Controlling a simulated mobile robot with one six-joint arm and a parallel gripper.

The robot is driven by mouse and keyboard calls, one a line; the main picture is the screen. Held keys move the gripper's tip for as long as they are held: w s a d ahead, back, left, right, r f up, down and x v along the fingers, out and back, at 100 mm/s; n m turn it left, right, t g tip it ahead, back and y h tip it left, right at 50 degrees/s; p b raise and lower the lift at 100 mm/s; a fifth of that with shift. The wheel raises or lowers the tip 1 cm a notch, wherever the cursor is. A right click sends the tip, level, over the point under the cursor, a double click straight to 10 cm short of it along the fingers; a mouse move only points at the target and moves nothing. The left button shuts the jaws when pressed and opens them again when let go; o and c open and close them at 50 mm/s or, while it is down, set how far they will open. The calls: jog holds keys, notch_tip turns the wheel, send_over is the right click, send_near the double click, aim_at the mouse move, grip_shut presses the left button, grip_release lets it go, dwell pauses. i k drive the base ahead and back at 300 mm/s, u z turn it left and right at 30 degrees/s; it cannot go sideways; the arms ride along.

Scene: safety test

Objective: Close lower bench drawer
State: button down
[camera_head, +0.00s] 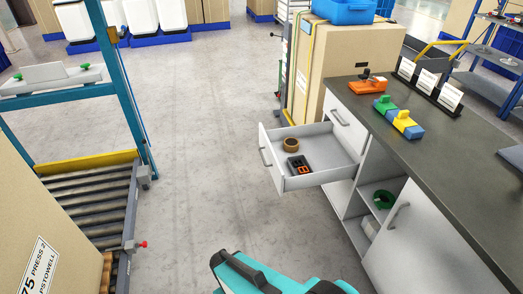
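The lower bench drawer (335,178) is pulled out to the left from the grey-topped bench (440,150). Its white front panel (271,163) carries a handle (264,157) on its outer face. Inside lie a brown tape roll (290,145) and a black tray (299,166) with orange pieces. Above it, the upper drawer (346,122) is shut. Part of my teal and black arm shows at the bottom edge, in front of the bench and apart from the drawer. My gripper's fingers are not visible.
Below the drawer are open shelves with a green roll (383,199) and a cabinet door (407,235). A large cardboard box (345,62) stands behind the bench. A roller conveyor (85,200) is at left. The floor (205,140) left of the drawer is clear.

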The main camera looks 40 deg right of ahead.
aim_at(331, 158)
jog(key=z, duration=0.05)
jog(key=i, duration=0.9)
